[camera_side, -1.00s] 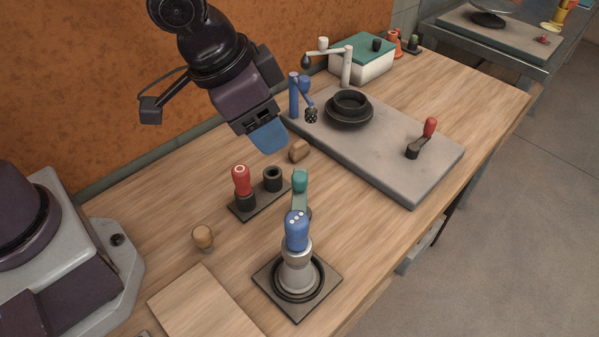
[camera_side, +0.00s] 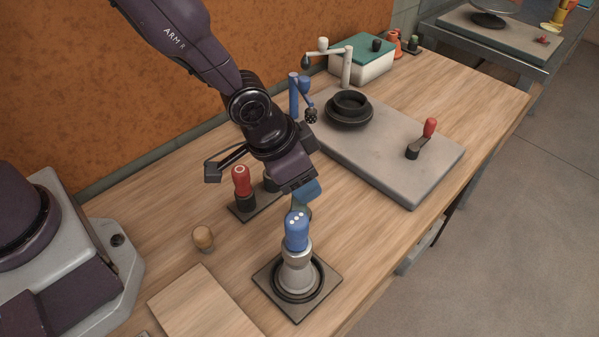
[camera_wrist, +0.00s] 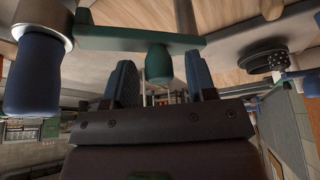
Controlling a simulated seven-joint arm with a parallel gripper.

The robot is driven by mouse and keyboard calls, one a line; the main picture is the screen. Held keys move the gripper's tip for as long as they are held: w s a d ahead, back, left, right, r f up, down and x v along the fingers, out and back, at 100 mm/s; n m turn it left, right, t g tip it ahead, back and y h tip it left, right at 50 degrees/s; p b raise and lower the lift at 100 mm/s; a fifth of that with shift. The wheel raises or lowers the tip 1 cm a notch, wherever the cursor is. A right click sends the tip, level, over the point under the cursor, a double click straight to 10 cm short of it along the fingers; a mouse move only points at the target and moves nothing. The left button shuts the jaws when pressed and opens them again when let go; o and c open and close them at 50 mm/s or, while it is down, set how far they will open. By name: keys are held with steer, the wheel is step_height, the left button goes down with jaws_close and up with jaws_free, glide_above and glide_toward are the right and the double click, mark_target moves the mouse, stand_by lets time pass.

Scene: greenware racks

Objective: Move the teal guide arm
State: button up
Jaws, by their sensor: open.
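The teal guide arm (camera_wrist: 125,36) is a flat bar with a rounded teal knob (camera_wrist: 158,66) in the wrist view. My gripper (camera_wrist: 161,75) is open, with one blue finger on each side of the knob and a visible gap to each. The knob appears to lie between the fingers; its exact depth is hard to tell. In the side view, my gripper (camera_side: 308,192) is low behind the blue-topped handle (camera_side: 297,230) and hides most of the teal arm. That handle stands upright on a dark square plate and also shows in the wrist view (camera_wrist: 34,76).
A red knob (camera_side: 241,180) stands on a dark plate left of my gripper. A wooden knob (camera_side: 203,237) and a pale board (camera_side: 205,305) are nearer the front left. A grey slab (camera_side: 385,165) with a black round part (camera_side: 349,106) and a red-handled lever (camera_side: 428,130) is behind right.

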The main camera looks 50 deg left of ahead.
jaws_close()
steer(key=shift+d, duration=0.1)
stand_by(0.4)
steer(key=shift+w+a+n+g+y, duration=0.1)
steer(key=shift+w+n+g+y, duration=0.75)
steer(key=shift+n, duration=2.7)
steer(key=shift+w+a+n+g+y, duration=0.3)
steer(key=shift+w+n+y, duration=0.8)
steer(key=shift+n, duration=2.5)
steer(key=shift+w+d+n+g+y, duration=0.1)
steer(key=shift+w+n+g+y, duration=0.9)
steer(key=shift+n, duration=2.55)
steer(key=shift+s+a+n, duration=0.15)
steer(key=shift+a+n, duration=0.05)
steer(key=shift+n, duration=0.2)
jaws_free()
